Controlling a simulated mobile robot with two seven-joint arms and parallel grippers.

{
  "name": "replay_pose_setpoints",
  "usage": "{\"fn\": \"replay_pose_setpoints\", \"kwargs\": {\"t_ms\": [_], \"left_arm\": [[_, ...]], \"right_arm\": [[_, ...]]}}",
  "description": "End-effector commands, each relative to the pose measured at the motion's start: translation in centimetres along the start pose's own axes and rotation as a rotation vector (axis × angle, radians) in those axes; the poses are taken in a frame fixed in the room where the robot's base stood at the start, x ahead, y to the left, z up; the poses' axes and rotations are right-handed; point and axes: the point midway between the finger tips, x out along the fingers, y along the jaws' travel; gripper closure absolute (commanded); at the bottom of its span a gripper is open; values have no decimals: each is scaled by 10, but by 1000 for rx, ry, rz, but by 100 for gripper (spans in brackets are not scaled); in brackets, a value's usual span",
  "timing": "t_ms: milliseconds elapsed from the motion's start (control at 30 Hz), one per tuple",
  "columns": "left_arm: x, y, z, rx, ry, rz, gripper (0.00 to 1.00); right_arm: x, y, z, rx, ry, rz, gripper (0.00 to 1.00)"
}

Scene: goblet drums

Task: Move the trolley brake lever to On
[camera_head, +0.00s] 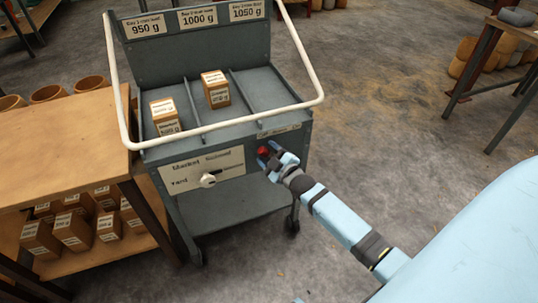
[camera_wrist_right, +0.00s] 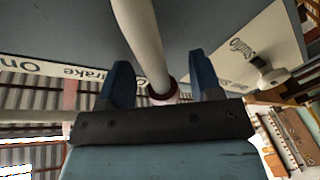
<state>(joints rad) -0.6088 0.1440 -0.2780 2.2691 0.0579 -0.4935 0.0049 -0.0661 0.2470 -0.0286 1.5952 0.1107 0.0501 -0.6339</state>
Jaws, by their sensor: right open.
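The grey trolley (camera_head: 225,200) stands ahead with a white rail around its top. Its brake label (camera_head: 282,132) is on the front edge at the right; the label also shows inverted in the right wrist view (camera_wrist_right: 50,70), where "On" and "Brake" can be read. The brake lever's red knob (camera_head: 263,152) is below the label's left end, on the side away from "On". My right gripper (camera_head: 271,153) is open at the knob. In the wrist view a pale lever rod (camera_wrist_right: 145,40) runs down between the spread fingers; contact is unclear. My left gripper is not in view.
A destination plate with a white knob (camera_head: 208,180) is on the trolley front. Two labelled boxes (camera_head: 215,89) (camera_head: 165,115) sit in the trolley's top compartments. A wooden table (camera_head: 60,145) is close at left, with boxes below. The floor to the right is open.

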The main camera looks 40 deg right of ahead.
Motion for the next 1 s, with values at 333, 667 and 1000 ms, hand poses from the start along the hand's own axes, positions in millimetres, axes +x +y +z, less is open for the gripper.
{"fn": "replay_pose_setpoints", "kwargs": {"t_ms": [333,667,1000], "left_arm": [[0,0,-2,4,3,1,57],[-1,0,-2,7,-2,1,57],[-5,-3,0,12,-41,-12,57]], "right_arm": [[0,0,0,0,0,0,80],[-1,1,0,13,2,2,100],[-3,14,0,170,32,33,100]]}}
